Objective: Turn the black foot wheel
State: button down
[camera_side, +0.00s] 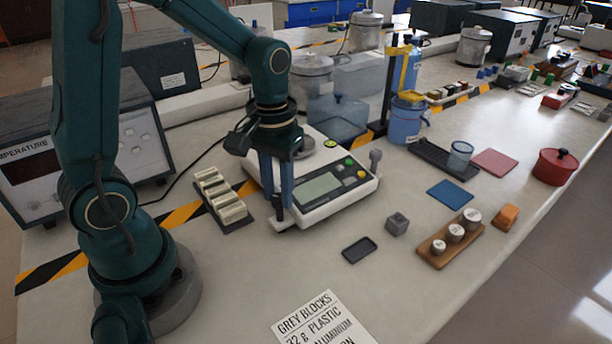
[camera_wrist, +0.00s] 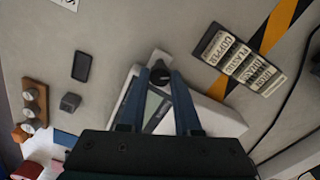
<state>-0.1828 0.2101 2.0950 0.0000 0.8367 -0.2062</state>
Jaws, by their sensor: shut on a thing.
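The black foot wheel (camera_wrist: 160,76) is at the near left corner of the white balance (camera_side: 345,205). In the wrist view it sits between the two blue fingertips of my gripper (camera_wrist: 160,72). In the side view my gripper (camera_side: 277,196) points straight down at that corner, shut on the wheel, and its fingers hide most of the wheel. The balance has a greenish display and several coloured buttons; its round pan is partly hidden behind my gripper.
A dark rack of labelled pale blocks (camera_side: 221,197) stands close to the left. In front are a small black tray (camera_side: 359,250), a grey cube (camera_side: 397,224) and a wooden holder with metal weights (camera_side: 450,246). A printed card (camera_side: 318,318) lies near the front edge.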

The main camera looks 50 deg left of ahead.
aim_at(279, 197)
jog(key=shift+n, duration=0.7)
jog(key=c, duration=0.6)
grip_release()
jog(key=shift+r, duration=2.6)
jog(key=shift+d+r, duration=0.1)
jog(key=shift+r, duration=0.15)
jog(key=s+d+r+m+t, duration=0.3)
jog(key=s+d+m+t, duration=0.1)
jog(key=s, duration=0.3)
jog(key=shift+s+r+m+t, duration=0.2)
jog(key=shift+s+m+t, duration=0.05)
jog(key=shift+m+t, duration=0.6)
